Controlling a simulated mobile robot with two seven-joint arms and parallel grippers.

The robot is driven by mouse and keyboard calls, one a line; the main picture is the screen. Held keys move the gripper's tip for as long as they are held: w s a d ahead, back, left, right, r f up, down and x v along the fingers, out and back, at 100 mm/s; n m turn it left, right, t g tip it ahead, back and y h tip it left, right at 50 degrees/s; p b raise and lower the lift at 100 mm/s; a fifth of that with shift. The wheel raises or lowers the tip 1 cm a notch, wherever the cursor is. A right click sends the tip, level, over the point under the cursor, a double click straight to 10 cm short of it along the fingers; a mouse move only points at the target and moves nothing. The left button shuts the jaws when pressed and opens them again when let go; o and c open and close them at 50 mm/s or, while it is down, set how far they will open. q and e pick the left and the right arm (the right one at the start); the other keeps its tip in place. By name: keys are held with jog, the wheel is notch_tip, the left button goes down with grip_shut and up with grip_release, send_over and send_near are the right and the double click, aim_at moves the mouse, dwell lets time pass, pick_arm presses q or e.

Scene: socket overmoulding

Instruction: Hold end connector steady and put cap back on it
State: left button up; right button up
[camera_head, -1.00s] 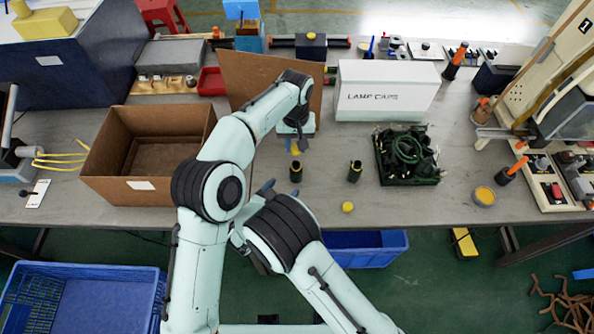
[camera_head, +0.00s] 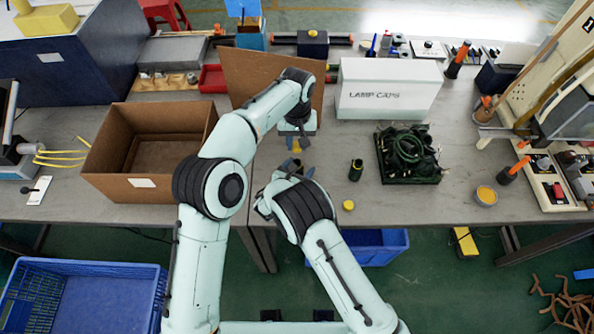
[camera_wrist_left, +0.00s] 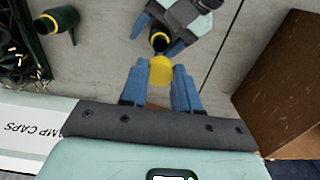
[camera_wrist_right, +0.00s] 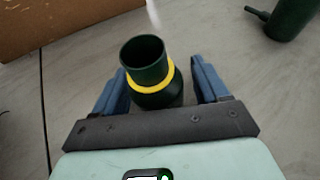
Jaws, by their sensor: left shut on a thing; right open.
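The end connector is a dark green tube with a yellow ring, standing on the table between the fingers of my right gripper in the right wrist view (camera_wrist_right: 148,75). My right gripper (camera_wrist_right: 160,82) is open around it, with gaps at both fingers. The connector's open mouth also shows in the left wrist view (camera_wrist_left: 160,40). My left gripper (camera_head: 294,146) is shut on the yellow cap (camera_wrist_left: 160,72), held above and just behind the connector. In the head view the right gripper (camera_head: 292,170) mostly hides the connector.
A second dark connector (camera_head: 356,170) stands to the right, with a loose yellow cap (camera_head: 348,205) near the table's front edge. A dark green tray of parts (camera_head: 408,178) and a white lamp caps box (camera_head: 388,90) lie farther right. A cardboard box (camera_head: 141,190) is at the left.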

grip_shut()
pick_arm(q)
send_over(297, 162)
jog(key=shift+f, duration=2.5)
jog(key=shift+f, duration=0.1)
jog(key=shift+f, duration=0.8)
jog(key=shift+f, duration=0.55)
